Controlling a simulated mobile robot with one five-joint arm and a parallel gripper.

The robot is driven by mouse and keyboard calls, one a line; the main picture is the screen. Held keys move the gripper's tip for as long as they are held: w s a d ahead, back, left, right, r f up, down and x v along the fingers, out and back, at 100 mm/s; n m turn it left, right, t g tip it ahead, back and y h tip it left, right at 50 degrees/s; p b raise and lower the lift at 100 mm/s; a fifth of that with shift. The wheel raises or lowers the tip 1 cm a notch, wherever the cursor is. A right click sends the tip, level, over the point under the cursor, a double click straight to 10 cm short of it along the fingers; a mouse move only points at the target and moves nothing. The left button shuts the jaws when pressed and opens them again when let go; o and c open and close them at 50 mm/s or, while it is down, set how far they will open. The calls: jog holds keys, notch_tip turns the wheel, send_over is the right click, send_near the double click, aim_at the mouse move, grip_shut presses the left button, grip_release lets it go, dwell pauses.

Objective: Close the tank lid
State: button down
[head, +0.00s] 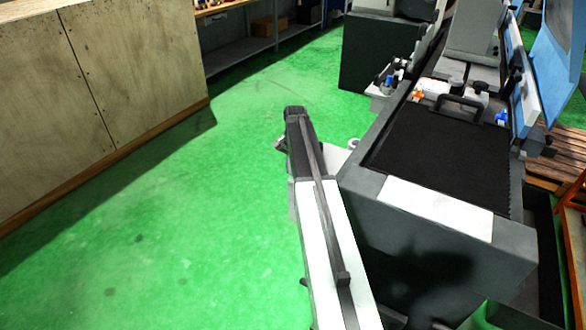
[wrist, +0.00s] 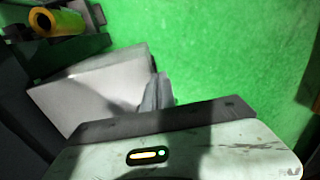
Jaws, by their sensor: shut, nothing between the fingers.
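A pale grey flat panel (wrist: 92,88), which looks like the tank lid, lies left of my gripper in the wrist view. A pale part of it (head: 337,160) shows in the head view, between my arm and the grinder. My gripper (wrist: 157,91) is shut and empty, its fingertips at the panel's right edge. I cannot tell whether they touch it. I cannot tell the lid's angle or see the tank's opening. In the head view my arm hides the gripper and much of the panel.
The dark grinder (head: 440,225) with its black bellows cover (head: 440,150) stands right of my arm. A yellow cylindrical part (wrist: 43,20) is at the wrist view's upper left. Green floor (head: 170,220) is clear to the left, up to a wooden cabinet (head: 95,85).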

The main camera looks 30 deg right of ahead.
jog(key=shift+a, duration=0.1)
dwell(0.5)
notch_tip(320, 180, up, 14)
jog(key=w+a+p, duration=0.1)
jog(key=w+p, duration=0.1)
jog(key=p, duration=1.1)
jog(key=shift+w+f+p, duration=0.25)
jog(key=shift+p, duration=0.15)
jog(key=shift+a, duration=0.1)
jog(key=s+a+n, duration=0.2)
jog(key=a, duration=0.8)
jog(key=s+a+n, duration=0.2)
jog(key=a, duration=0.9)
jog(key=s+a+n, duration=0.4)
jog(key=s, duration=0.4)
jog(key=s+a+n, duration=0.4)
jog(key=s, duration=0.4)
jog(key=shift+n+g, duration=0.3)
jog(key=shift+g, duration=0.1)
